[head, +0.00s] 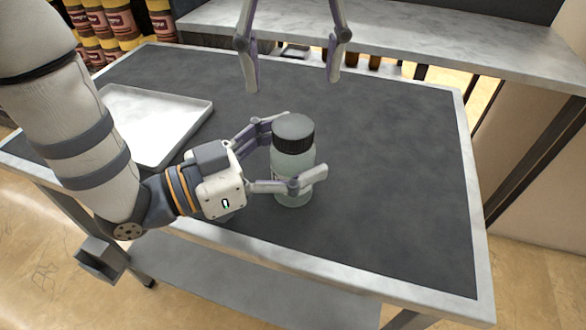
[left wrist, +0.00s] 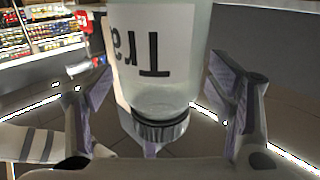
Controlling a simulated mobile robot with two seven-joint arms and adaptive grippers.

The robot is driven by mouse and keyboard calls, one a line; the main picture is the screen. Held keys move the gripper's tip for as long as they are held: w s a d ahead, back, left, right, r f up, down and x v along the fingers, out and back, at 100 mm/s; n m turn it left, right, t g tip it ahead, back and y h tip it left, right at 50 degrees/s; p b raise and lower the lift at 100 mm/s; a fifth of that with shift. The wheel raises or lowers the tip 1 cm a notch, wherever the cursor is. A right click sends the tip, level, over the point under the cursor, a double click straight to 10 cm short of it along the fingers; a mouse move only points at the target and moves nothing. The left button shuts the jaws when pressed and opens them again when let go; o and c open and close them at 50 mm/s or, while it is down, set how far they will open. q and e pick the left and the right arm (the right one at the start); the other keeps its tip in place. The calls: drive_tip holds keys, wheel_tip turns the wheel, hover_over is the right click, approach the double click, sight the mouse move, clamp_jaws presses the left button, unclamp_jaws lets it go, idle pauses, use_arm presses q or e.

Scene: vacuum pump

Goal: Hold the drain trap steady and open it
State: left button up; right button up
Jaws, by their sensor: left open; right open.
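The drain trap is a clear jar (head: 291,170) with a dark ribbed lid (head: 293,133), standing upright on the dark-topped table. In the left wrist view the jar (left wrist: 150,95) appears upside down, with a white label partly reading "Tra" and the lid (left wrist: 160,128) at the bottom. My left gripper (head: 303,145) is open, with one finger behind the jar and one in front. In its wrist view a gap shows between the jar and the right-hand finger. My right gripper (head: 292,80) is open and empty, pointing down above and beyond the lid.
A white tray (head: 150,122) lies on the table (head: 400,170) at the left. A pale shelf (head: 420,42) runs along the back, with brown bottles (head: 375,62) beneath it. Labelled jars (head: 120,22) stand at the back left. The table's right side is clear.

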sight(294, 126)
use_arm(q)
clamp_jaws()
use_arm(e)
drive_tip(key=m, duration=0.8)
drive_tip(key=shift+m, duration=0.4)
drive_tip(key=m, duration=3.9)
drive_tip(key=shift+m, duration=0.4)
drive_tip(key=m, duration=0.5)
drive_tip(key=shift+f, duration=0.3)
drive_tip(key=shift+m, duration=0.3)
wheel_tip(294, 126, down, 8)
drive_tip(key=shift+r, duration=0.25)
